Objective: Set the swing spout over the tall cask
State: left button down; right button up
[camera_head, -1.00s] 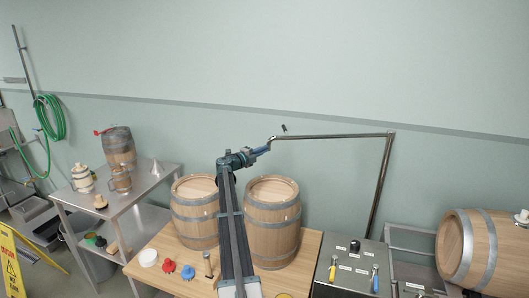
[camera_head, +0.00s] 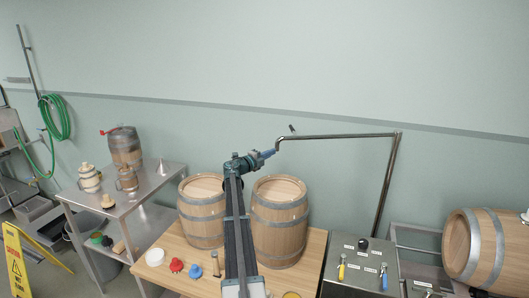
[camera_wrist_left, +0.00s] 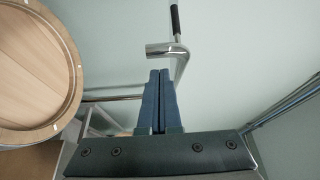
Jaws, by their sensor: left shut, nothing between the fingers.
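The swing spout (camera_head: 335,136) is a steel pipe that runs left from a tall post on the right. Its bent end shows in the wrist view (camera_wrist_left: 160,49), with a black-tipped handle (camera_wrist_left: 175,18) above. The tall cask (camera_head: 280,225) stands on the wooden table, right of a shorter cask (camera_head: 203,215). A cask's round top shows in the wrist view (camera_wrist_left: 35,65), left of the spout end and apart from it in the picture. My left gripper (camera_head: 270,153) is shut and empty, its fingertips (camera_wrist_left: 160,72) close to the spout end; I cannot tell whether they touch. My right gripper is not in view.
A steel control box (camera_head: 360,262) with levers stands right of the wooden table (camera_head: 315,248). A barrel (camera_head: 488,245) lies on its side at far right. A steel side table (camera_head: 150,185) with a small keg stands left.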

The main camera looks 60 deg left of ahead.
pick_arm(q)
jog(key=s+a, duration=0.5)
jog(key=a, duration=0.3)
jog(key=shift+s, duration=0.4)
